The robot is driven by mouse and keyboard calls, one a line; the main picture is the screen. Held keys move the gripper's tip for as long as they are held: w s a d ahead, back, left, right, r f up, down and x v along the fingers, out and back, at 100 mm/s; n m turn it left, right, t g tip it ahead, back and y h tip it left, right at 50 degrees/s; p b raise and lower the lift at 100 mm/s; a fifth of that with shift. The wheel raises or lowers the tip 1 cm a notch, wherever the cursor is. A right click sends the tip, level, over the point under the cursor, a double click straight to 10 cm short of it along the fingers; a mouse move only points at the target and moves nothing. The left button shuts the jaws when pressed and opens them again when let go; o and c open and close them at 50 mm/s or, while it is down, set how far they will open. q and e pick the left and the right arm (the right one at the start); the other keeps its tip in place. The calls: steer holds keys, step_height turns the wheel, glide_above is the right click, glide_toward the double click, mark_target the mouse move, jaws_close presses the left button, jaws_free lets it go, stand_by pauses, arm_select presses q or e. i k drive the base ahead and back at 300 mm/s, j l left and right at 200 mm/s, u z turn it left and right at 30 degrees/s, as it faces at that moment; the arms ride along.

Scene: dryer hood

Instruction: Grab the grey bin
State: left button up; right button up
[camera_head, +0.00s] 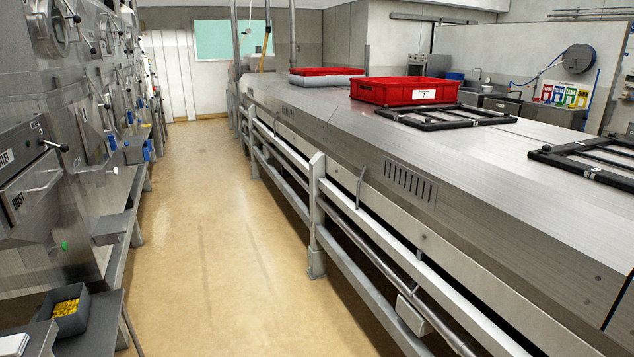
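A dark grey bin (74,326) with small yellow pieces in it stands at the lower left of the head view. It sits upright on a dark grey shelf (100,325) in front of the steel machines. A second grey bin (135,153) with blue parts beside it is farther along the same row. Neither of my grippers shows in this view.
Steel machines (85,200) line the left side. A tan floor aisle (200,220) runs clear between them and a long steel hood (460,180) with rails on the right. Red crates (380,90) and black frames (445,115) lie on the hood.

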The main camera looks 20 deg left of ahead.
mark_target(70, 305)
steer(key=i+j+u, duration=0.15)
steer(key=i+u, duration=0.6)
steer(key=u, duration=0.15)
steer(key=i+u, duration=0.45)
steer(key=i+l+u, duration=0.25)
steer(key=u, duration=0.15)
steer(key=i+l+u, duration=0.3)
steer(key=u, duration=0.15)
steer(key=i+l+u, duration=0.2)
steer(key=u, duration=0.15)
steer(key=i+l+u, duration=0.25)
steer(key=u, duration=0.15)
steer(key=i+l+u, duration=0.15)
steer(key=l+u, duration=0.2)
steer(key=i+l+u, duration=0.15)
steer(key=l+u, duration=0.6)
steer(key=i+l+u, duration=0.1)
steer(key=l+u, duration=0.25)
steer(key=i+l+u, duration=0.3)
steer(key=l, duration=0.25)
steer(key=l+u, duration=0.15)
steer(key=l, duration=0.15)
